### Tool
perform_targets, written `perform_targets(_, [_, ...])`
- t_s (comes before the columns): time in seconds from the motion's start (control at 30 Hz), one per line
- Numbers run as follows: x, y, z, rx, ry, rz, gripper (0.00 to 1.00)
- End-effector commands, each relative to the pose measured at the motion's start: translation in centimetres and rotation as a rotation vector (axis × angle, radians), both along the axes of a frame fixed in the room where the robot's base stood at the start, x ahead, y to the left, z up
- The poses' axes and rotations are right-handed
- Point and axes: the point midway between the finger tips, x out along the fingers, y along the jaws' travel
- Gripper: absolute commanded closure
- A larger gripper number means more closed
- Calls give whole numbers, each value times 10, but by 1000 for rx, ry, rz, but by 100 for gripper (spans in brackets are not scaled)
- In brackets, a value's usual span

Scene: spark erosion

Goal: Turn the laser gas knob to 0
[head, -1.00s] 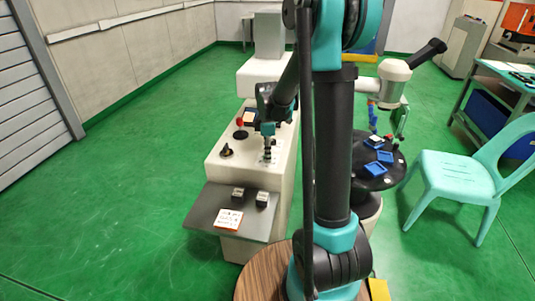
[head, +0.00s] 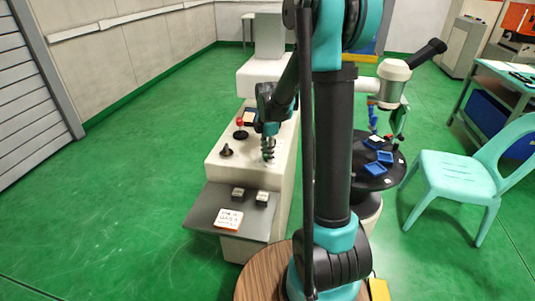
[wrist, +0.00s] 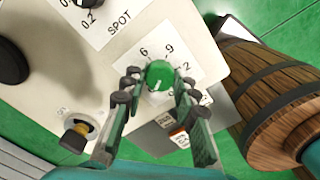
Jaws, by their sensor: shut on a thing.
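The green round knob (wrist: 159,75) sits on the white panel in the middle of the wrist view, with the numbers 6, 9 and 12 around its far and right side. My gripper (wrist: 158,88) is shut on the knob, one finger on each side of it. Which number the knob points to cannot be read; the near side of the scale is partly hidden. In the head view my gripper (head: 267,155) points down at the top of the white console (head: 240,165), and the knob is hidden by the fingers.
A red-topped lever (head: 240,130) stands farther back on the console. A grey shelf (head: 200,208) with small black-and-silver boxes juts out in front.

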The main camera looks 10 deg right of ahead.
Motion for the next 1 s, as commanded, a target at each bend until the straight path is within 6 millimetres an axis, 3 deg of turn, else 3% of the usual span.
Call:
perform_targets(0.23, [1,0,0,-1,-1,0,100])
perform_targets(0.27, [1,0,0,-1,-1,0,68])
perform_targets(0.4, [0,0,0,0,-1,-1,50])
perform_targets(0.77, [0,0,3,0,0,-1,50])
perform_targets(1.0, [0,0,37,0,0,-1,50])
